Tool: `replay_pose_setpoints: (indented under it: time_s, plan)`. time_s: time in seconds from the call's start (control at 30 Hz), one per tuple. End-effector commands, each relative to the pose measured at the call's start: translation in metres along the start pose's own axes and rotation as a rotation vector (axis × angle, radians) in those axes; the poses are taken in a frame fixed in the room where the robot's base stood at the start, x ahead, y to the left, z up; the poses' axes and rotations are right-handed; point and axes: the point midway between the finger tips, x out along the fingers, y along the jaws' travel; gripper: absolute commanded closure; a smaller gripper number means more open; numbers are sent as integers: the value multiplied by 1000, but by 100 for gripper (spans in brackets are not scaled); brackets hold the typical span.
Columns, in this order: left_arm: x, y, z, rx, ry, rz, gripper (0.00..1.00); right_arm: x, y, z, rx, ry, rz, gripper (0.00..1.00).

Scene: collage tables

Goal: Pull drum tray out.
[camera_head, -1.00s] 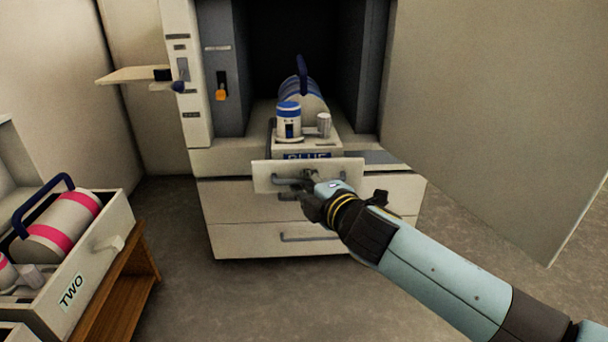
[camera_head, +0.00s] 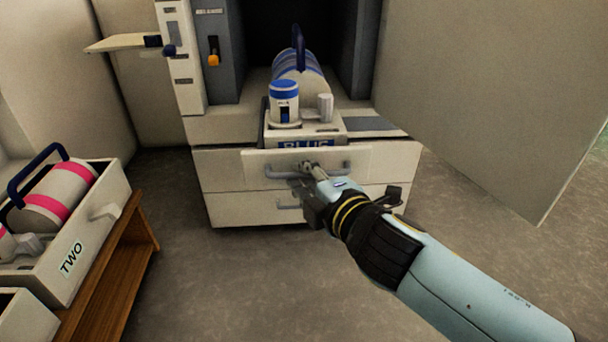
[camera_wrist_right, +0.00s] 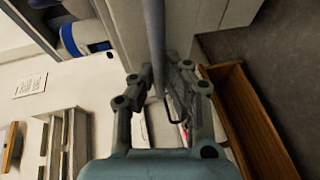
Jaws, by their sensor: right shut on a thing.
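The drum tray (camera_head: 260,158) is a pale tray with a BLUE label, sticking out of the front of a machine. On it lie a drum with blue bands and a dark blue handle (camera_head: 298,65), a white bottle with blue bands (camera_head: 284,103) and a small pale cylinder (camera_head: 325,107). My right gripper (camera_head: 309,174) is shut on the tray's grey handle (camera_head: 280,172). In the right wrist view the handle bar (camera_wrist_right: 155,30) runs between the fingers. My left gripper is out of view.
A lower drawer (camera_head: 225,207) sits below the tray. At left, a tray labelled TWO (camera_head: 112,185) holds a pink-banded drum on a wooden stand (camera_head: 130,240). A shelf (camera_head: 115,44) juts from the machine's left. The floor before the machine is clear.

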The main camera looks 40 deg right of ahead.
Motion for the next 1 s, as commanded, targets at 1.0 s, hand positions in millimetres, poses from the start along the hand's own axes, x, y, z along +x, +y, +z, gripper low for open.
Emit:
replay_pose_setpoints:
  time_s: [1.0]
  plan:
    - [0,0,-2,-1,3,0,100,-68,0,0,0,-1,0,66]
